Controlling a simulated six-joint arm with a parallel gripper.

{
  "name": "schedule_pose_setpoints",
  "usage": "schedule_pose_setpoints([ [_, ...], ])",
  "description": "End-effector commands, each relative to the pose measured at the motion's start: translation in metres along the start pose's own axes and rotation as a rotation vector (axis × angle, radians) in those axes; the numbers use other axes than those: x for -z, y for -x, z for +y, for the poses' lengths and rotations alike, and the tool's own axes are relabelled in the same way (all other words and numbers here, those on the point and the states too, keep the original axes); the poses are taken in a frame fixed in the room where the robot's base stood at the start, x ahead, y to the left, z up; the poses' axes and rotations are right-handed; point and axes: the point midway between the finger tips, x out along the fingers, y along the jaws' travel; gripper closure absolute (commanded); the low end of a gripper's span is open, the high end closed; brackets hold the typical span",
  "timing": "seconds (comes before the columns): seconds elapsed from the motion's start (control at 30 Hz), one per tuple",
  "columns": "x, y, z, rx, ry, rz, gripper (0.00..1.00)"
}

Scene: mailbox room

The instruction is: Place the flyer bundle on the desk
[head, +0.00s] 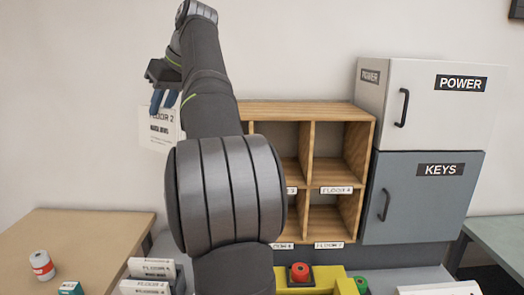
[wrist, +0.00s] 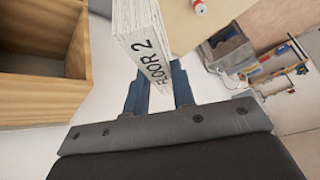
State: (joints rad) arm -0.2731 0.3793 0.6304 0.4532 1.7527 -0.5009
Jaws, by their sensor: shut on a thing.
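My gripper (head: 164,100) is raised high at the left of the wooden shelf. It is shut on a white paper bundle labelled FLOOR 2 (head: 155,135), which hangs upright below the fingers. A smaller line under the label is hard to read. In the wrist view the bundle (wrist: 139,32) stands between the two blue-grey fingers (wrist: 160,92). A tan wooden desk (head: 90,240) is at the lower left, and the bundle is apart from it. The desk also shows at the top of the wrist view (wrist: 232,10).
A red-and-white can (head: 41,265) and a teal box (head: 70,288) stand on the desk's front part. The open shelf (head: 310,107) and POWER and KEYS cabinets (head: 425,200) stand right. More FLOOR-labelled bundles (head: 150,268) stand low centre. The desk's back is clear.

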Motion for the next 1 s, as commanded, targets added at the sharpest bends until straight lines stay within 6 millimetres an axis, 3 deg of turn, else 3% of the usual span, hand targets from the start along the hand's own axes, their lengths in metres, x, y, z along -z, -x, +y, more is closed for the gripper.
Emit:
schedule_pose_setpoints([
  [0.3,-0.112,-0.01,0.097,-0.098,-0.163,0.025,1.0],
  [0.5,-0.197,-0.015,0.143,-0.155,-0.259,0.04,1.0],
  [0.6,-0.235,-0.032,0.174,-0.151,-0.257,0.039,1.0],
  [0.8,-0.295,-0.048,0.208,-0.148,-0.247,0.039,1.0],
  [1.0,-0.339,-0.059,0.226,-0.142,-0.237,0.038,1.0],
])
